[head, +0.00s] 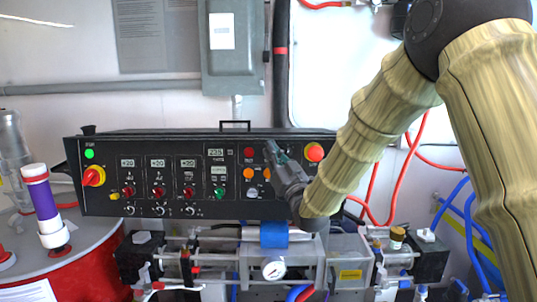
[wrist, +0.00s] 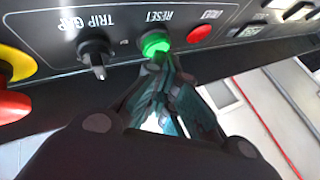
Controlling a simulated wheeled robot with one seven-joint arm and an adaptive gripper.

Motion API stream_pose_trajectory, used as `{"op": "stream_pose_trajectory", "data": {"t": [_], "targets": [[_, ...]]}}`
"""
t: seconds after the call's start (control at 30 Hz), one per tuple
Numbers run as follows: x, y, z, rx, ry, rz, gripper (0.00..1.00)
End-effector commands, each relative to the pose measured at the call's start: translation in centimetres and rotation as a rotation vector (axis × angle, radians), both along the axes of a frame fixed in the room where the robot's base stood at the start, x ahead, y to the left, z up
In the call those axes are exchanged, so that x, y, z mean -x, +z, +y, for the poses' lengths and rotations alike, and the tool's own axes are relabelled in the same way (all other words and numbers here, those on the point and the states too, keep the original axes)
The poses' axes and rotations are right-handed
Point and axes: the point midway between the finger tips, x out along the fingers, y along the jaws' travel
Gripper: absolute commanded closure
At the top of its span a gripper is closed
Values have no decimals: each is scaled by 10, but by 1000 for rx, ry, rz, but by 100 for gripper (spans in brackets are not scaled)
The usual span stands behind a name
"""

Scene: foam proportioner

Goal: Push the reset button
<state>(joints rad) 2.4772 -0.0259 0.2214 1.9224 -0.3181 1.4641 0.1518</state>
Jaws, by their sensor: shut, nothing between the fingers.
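The reset button (wrist: 155,42) is round and green, under an upside-down RESET label in the wrist view. My gripper (wrist: 163,62) is shut and empty. Its fingertips are right at the button and overlap its edge in the picture; I cannot tell whether they touch or press it. In the head view my gripper (head: 270,148) reaches to the right part of the black control panel (head: 140,146), and I cannot make out the reset button there.
A TRIP GAP knob (wrist: 95,52) and a red-and-yellow emergency stop (wrist: 12,85) sit close beside the button. A small red button (wrist: 200,33) is on its other side. Below the panel are pipes and a pressure gauge (head: 274,270).

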Motion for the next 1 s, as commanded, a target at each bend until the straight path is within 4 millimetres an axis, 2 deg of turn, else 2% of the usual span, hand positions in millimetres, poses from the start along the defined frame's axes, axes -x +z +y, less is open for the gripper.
{"op": "stream_pose_trajectory", "data": {"t": [0.4, 0.77, 1.0], "targets": [[15, 2, 0, 1, 0, 1, 100], [17, 3, 0, 0, 0, 0, 100], [33, 5, 0, -1, 0, 0, 100]]}}
